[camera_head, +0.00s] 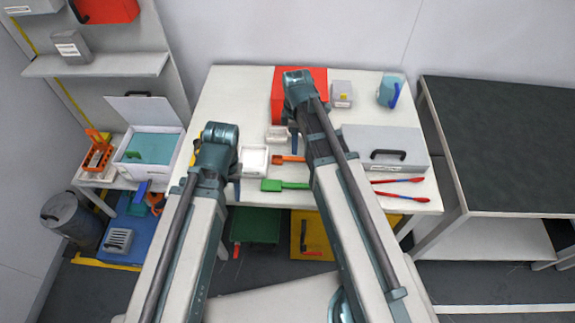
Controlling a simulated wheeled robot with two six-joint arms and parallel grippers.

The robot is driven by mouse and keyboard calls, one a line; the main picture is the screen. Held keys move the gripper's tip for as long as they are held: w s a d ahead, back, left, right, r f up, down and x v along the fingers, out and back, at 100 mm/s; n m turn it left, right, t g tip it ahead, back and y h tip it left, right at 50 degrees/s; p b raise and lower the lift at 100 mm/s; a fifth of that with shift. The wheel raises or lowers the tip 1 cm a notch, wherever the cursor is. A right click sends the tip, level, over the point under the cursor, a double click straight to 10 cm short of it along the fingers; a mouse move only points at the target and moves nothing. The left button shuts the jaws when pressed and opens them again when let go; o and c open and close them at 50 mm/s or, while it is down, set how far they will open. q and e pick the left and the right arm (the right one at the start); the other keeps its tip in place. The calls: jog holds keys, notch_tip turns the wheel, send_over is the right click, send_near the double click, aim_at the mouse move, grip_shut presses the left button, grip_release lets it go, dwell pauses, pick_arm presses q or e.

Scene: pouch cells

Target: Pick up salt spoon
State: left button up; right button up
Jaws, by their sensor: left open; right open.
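A green scoop-like tool (285,185) lies near the front edge of the white table (225,95). An orange scoop-like tool (288,158) lies just behind it, partly hidden by my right arm. I cannot tell which of them is the salt spoon. A white square dish (255,160) and a smaller pale dish (276,134) sit beside them. My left gripper (217,165) is open and empty, at the table's left front, left of the white dish. My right gripper (308,128) is open, over the middle of the table, with its far finger mostly hidden by the arm.
A red box (290,82), a small grey box (342,94), a blue cup (391,90) and a grey case (386,148) stand on the table. Two red-and-blue tools (401,196) lie at its front right. A white open box (150,150) stands left. The dark-topped table (500,140) is clear.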

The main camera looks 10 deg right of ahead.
aim_at(295, 158)
jog(key=shift+w+f+b, duration=0.15)
jog(key=shift+f+b, duration=3.55)
jog(key=shift+f, duration=0.55)
jog(key=shift+r, duration=0.1)
grip_shut()
